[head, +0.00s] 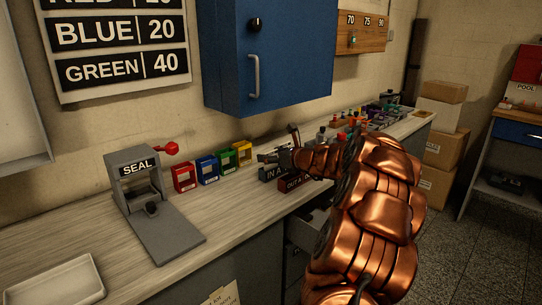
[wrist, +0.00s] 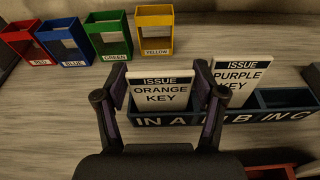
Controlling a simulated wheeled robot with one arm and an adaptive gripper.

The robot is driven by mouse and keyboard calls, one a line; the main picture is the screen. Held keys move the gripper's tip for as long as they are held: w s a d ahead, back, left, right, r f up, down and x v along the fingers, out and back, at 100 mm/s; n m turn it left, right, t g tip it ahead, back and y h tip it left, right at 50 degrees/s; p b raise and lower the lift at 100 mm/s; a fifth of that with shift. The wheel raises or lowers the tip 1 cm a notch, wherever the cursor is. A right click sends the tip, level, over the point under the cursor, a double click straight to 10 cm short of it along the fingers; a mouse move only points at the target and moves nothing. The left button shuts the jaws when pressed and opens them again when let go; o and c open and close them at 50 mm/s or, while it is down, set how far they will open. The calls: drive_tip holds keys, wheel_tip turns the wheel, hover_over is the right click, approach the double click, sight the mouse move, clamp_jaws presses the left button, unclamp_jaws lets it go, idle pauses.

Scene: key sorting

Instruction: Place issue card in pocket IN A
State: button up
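The issue card marked ORANGE KEY (wrist: 161,93) stands upright between the fingers of my gripper (wrist: 160,88) in the wrist view. The finger pads lie against its left and right edges, and the gripper looks shut on it. The card's lower edge is hidden behind the front wall of pocket IN A (wrist: 153,121), so it stands in that pocket, though how deep I cannot see. In the head view my gripper (head: 278,157) is over the dark IN tray (head: 270,174), and the card is too small to make out.
An ISSUE PURPLE KEY card (wrist: 236,80) stands in pocket IN B, right of my gripper. Pocket IN C (wrist: 287,98) looks empty. Red, blue, green and yellow (wrist: 154,31) boxes stand behind. The SEAL press (head: 140,185) is at left, an OUT tray (head: 296,183) in front.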

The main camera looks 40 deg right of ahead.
drive_tip(key=shift+r, duration=0.15)
drive_tip(key=p+v, duration=0.1)
drive_tip(key=v, duration=1.1)
drive_tip(key=shift+p, duration=0.3)
drive_tip(key=shift+a, duration=0.1)
